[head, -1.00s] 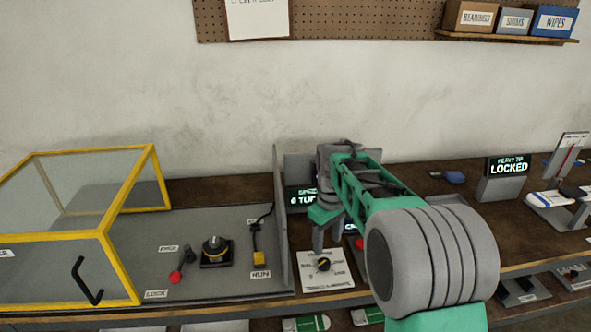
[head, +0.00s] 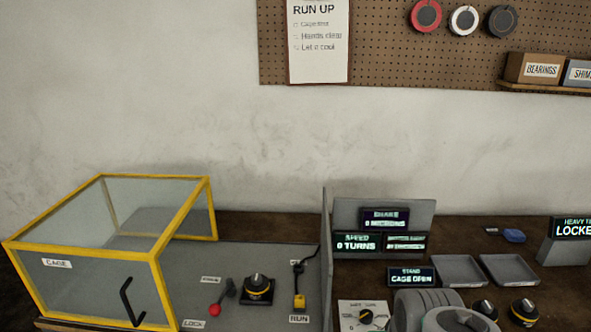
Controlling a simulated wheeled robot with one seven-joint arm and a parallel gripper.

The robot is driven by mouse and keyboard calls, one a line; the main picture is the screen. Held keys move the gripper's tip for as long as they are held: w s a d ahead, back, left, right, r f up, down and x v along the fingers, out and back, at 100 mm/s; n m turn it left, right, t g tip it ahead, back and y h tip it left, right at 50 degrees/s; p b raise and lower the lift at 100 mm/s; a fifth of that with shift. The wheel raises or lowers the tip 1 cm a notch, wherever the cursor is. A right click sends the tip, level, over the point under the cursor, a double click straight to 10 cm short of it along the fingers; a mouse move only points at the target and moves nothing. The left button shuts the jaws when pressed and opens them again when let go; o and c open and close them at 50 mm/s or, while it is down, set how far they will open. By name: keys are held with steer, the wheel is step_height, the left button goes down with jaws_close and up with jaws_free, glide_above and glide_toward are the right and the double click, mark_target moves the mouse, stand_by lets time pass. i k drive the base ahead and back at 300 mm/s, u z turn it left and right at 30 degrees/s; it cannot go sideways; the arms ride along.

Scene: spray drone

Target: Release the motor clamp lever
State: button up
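The motor clamp lever (head: 223,294) is a dark lever with a red knob, low in the head view. Its red knob points down toward the LOCK label (head: 193,324); another label, too small to read surely, lies above it. The motor (head: 257,289), dark with a yellow ring, stands on a black base just right of the lever. My gripper is out of view; only grey and rounded parts of my arm show at the bottom right of centre, well right of the lever.
A yellow-framed clear cage (head: 158,262) with a black handle stands left of the lever. A yellow switch (head: 299,301) by the RUN label and a grey upright panel (head: 325,262) stand right. A dial (head: 366,316) sits beyond the panel.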

mark_target(214, 310)
steer(key=u, duration=0.6)
steer(key=i, duration=0.4)
steer(key=u, duration=1.75)
